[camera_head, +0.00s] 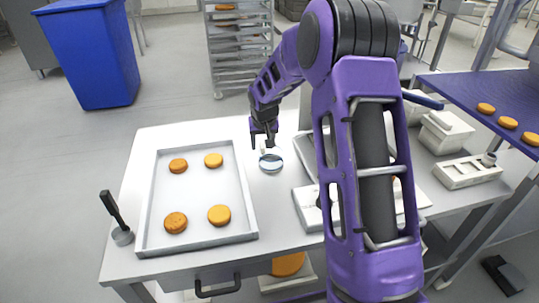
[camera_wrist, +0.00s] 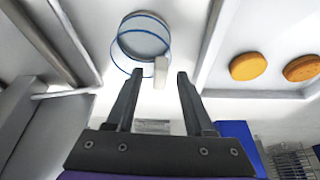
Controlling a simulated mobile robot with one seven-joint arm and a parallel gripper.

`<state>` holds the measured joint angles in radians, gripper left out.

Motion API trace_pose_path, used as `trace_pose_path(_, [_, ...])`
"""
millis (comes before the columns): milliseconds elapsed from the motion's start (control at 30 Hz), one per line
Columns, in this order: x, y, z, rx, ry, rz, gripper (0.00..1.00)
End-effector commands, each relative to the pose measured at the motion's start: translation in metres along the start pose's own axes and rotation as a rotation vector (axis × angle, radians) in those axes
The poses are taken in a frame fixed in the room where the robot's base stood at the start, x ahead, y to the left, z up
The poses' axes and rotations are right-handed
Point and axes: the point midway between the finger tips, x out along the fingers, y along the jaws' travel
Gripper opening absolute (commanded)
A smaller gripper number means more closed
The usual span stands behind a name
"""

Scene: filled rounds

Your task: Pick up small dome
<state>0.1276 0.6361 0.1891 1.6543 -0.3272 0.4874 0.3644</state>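The small dome (camera_head: 271,162) is clear with a blue rim and stands on the table just right of the white tray. In the wrist view its round rim (camera_wrist: 143,38) shows at the top, with a pale upright handle (camera_wrist: 160,72) on it. My gripper (camera_head: 263,141) is above the dome, pointing down. In the wrist view my gripper (camera_wrist: 160,76) is open, and the handle appears between its fingertips with a gap on both sides. I cannot tell how deep the handle sits between the fingers.
The white tray (camera_head: 150,205) holds several orange rounds. A dark-handled tool (camera_head: 115,215) stands left of it. White containers (camera_head: 443,132) are at the right of the table. A blue bin (camera_head: 90,55) and a rack (camera_head: 238,45) stand behind. My arm hides part of the table.

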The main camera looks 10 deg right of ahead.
Motion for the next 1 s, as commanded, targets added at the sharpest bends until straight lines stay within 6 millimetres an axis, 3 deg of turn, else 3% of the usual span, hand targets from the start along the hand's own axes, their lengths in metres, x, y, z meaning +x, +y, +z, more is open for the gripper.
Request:
trace_pose_path(33, [-0.0001,0.0000,0.0000,0.000,0.000,0.000,0.42])
trace_pose_path(267, [-0.0002,0.0000,0.0000,0.000,0.000,0.000,0.01])
trace_pose_path(1000, [-0.0003,0.0000,0.0000,0.000,0.000,0.000,0.00])
